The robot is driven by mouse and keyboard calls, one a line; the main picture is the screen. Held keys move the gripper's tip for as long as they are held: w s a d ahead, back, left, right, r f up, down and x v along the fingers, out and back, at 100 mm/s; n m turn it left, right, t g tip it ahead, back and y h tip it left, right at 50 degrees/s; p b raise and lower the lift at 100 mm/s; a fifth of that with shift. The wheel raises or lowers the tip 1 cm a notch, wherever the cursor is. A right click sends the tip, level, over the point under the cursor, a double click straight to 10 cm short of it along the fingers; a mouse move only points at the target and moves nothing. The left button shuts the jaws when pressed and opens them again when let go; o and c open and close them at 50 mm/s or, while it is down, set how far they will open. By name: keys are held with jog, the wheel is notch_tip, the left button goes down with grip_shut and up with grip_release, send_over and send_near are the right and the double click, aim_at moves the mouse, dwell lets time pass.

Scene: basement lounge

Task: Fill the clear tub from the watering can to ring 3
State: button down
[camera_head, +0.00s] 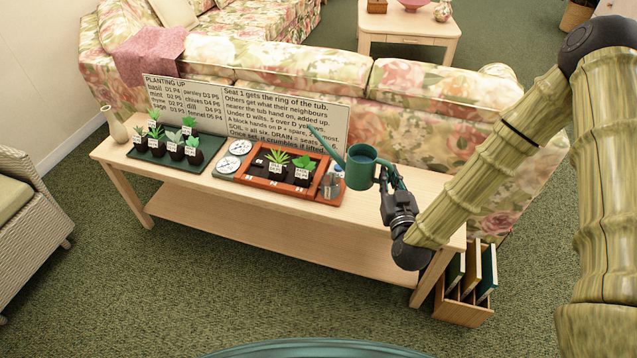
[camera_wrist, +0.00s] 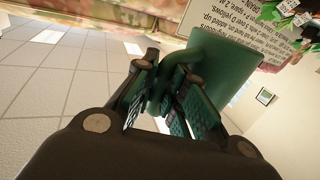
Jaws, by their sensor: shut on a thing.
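A green watering can (camera_head: 360,168) hangs in the air over the right part of the wooden table, its long thin spout pointing up and left. My gripper (camera_head: 393,188) is shut on the can's handle at the can's right side. In the wrist view the green can (camera_wrist: 222,62) sits ahead of the fingers, with its handle between the finger pads (camera_wrist: 168,98). A small clear container, which looks like the tub (camera_head: 330,184), stands at the right end of the orange tray, just below and left of the can. Its rings and water level are too small to tell.
The orange tray (camera_head: 243,176) holds potted plants and sits on the table (camera_head: 425,190). Two white discs (camera_head: 235,155) lie left of it. A dark tray (camera_head: 172,160) holds several labelled pots. A text board (camera_head: 240,112) stands behind; a vase (camera_head: 115,126) is at the left end.

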jog(key=w+d+f+n+g+y+b, duration=0.1)
jog(key=w+d+f+n+y+b, duration=0.15)
jog(key=w+b, duration=0.2)
jog(key=w+d+f+n+g+y+b, duration=0.1)
jog(key=w+f+y+b, duration=0.15)
jog(key=w, duration=0.25)
jog(key=w+d+f+n+y+b, duration=0.1)
jog(key=w+d+f+y+b, duration=0.1)
jog(key=d, duration=0.4)
jog(key=w+d+f+n+g+y+b, duration=0.1)
jog(key=w+d+f+b, duration=0.2)
jog(key=d+f+b, duration=0.2)
jog(key=shift+d+y+b, duration=0.4)
jog(key=shift+d+b, duration=0.35)
jog(key=shift+b, duration=0.1)
jog(key=shift+a+r+n, duration=0.1)
jog(key=shift+n, duration=0.15)
